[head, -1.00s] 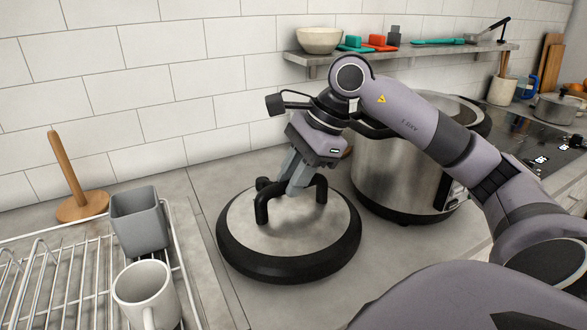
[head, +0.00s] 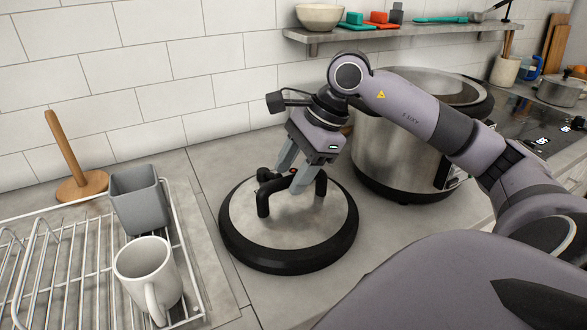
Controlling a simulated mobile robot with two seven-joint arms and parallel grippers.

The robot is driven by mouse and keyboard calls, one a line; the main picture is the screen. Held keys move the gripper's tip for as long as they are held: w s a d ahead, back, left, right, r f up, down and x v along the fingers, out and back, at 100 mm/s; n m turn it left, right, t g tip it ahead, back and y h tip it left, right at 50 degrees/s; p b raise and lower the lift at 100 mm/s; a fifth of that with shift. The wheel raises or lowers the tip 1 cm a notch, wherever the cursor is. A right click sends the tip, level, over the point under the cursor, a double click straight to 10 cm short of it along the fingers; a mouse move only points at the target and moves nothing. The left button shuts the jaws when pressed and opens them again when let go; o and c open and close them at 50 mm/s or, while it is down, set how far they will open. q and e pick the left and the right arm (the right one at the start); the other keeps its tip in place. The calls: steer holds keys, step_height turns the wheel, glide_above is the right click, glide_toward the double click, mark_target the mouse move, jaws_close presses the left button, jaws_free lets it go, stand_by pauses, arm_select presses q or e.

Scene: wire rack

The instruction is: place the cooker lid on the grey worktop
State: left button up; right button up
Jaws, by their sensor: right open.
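The cooker lid (head: 270,238) is a round steel disc with a thick black rim and a black arched handle. It lies flat on the grey worktop (head: 208,160), between the wire rack and the cooker. My right gripper (head: 291,182) is open at the lid's handle, with its fingers apart around the handle bar. The steel cooker (head: 385,155) stands to the right of the lid, open at the top, partly hidden by my right arm. My left gripper is not in view.
The wire rack (head: 68,262) at the left holds a grey cup (head: 138,205) and a white mug (head: 148,272). A wooden paper-towel holder (head: 82,186) stands behind it. A wall shelf (head: 400,31) with a bowl and utensils runs above. The hob is at the right.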

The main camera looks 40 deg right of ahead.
steer(key=v, duration=1.2)
steer(key=shift+p, duration=0.4)
